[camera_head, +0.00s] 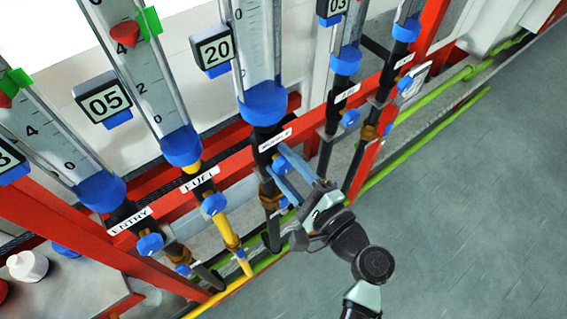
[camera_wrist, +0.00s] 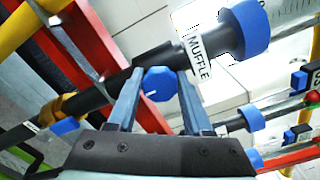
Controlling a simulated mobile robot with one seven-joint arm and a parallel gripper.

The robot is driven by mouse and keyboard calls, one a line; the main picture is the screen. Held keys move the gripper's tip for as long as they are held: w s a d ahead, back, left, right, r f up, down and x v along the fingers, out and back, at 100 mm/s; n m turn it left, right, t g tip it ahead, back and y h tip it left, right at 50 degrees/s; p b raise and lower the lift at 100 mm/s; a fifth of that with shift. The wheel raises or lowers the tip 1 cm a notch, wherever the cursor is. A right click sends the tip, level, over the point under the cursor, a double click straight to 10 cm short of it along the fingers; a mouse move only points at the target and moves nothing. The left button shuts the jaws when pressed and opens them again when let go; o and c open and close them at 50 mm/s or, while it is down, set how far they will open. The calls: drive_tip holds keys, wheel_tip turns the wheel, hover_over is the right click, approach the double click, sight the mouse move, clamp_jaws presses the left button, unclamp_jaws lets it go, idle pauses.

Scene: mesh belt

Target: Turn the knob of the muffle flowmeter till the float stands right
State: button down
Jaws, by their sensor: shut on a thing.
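The muffle flowmeter is the glass tube (camera_head: 259,45) in a blue base cap (camera_head: 264,104), above a label reading MUFFLE. The label also shows in the wrist view (camera_wrist: 198,57). My gripper (camera_wrist: 158,92) is shut on the blue muffle knob (camera_wrist: 160,83), one finger on each side. The knob has a white mark on its face. In the head view the fingers of my gripper (camera_head: 284,172) reach up to the knob and largely cover it. A display (camera_head: 213,52) reading 20 hangs beside the tube. The muffle float is not visible; the tube's upper part is out of frame.
The FUEL tube (camera_head: 150,80) has a red float (camera_head: 125,34) beside a green marker (camera_head: 149,22) and a display (camera_head: 103,101) reading 05. The FUEL knob (camera_head: 214,204) and ENTRY knob (camera_head: 150,244) are at left. Red rails carry the row. Grey floor lies open at right.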

drive_tip(key=shift+c, duration=1.6)
unclamp_jaws()
drive_tip(key=shift+s, duration=0.1)
drive_tip(key=b+v, duration=0.4)
drive_tip(key=v, duration=0.8)
drive_tip(key=shift+s+d, duration=0.25)
drive_tip(key=shift+s, duration=0.05)
